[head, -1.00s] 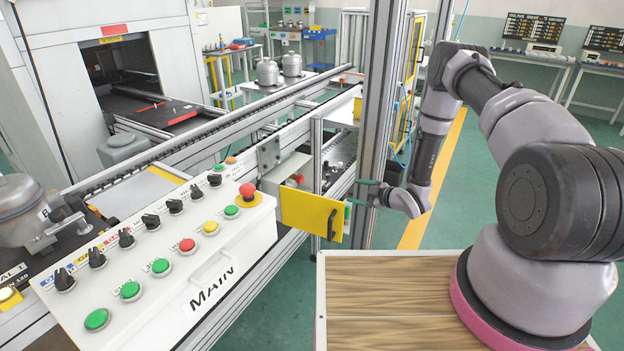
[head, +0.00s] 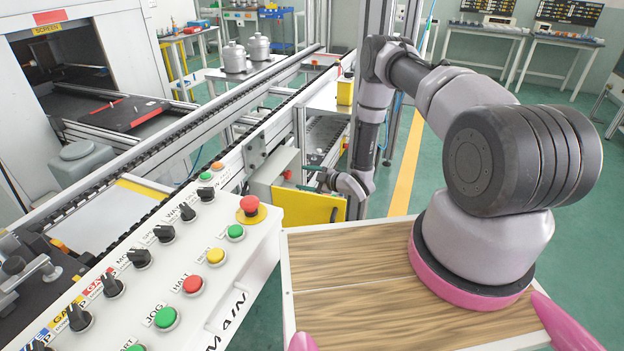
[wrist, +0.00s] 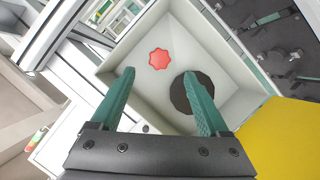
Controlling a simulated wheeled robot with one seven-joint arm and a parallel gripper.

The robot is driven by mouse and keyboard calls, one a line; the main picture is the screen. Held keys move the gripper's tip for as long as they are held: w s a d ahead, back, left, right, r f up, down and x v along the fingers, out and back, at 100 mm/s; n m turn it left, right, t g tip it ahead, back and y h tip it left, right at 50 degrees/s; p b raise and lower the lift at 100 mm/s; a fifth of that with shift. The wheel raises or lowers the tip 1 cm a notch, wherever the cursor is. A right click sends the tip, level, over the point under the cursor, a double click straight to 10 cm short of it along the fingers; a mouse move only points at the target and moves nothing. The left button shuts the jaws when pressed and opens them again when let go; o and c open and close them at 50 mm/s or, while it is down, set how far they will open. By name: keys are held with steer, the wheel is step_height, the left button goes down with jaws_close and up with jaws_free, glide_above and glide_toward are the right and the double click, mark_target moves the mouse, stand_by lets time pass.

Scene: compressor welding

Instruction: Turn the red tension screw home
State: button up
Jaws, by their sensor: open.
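The red tension screw is a star-shaped red knob (wrist: 159,59) on the inner wall of an open pale box (wrist: 122,62). In the head view a small red spot of it (head: 287,175) shows at the mouth of the box (head: 268,172). My gripper (wrist: 158,73) has two teal fingers, spread apart and empty. The knob appears between and just beyond the fingertips, with no contact visible. A dark round disc (wrist: 188,98) sits beside the knob, partly behind the right finger. In the head view my gripper (head: 307,178) points left at the box.
The box's yellow door (head: 308,207) hangs open below my gripper, and its yellow panel (wrist: 285,135) fills the lower right of the wrist view. An aluminium post (head: 372,110) stands close behind my arm. The MAIN control panel (head: 240,285) is at the front left.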

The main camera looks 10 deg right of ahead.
mark_target(290, 175)
steer(key=x, duration=0.6)
jaws_close()
steer(key=c, duration=1)
jaws_free()
jaws_close()
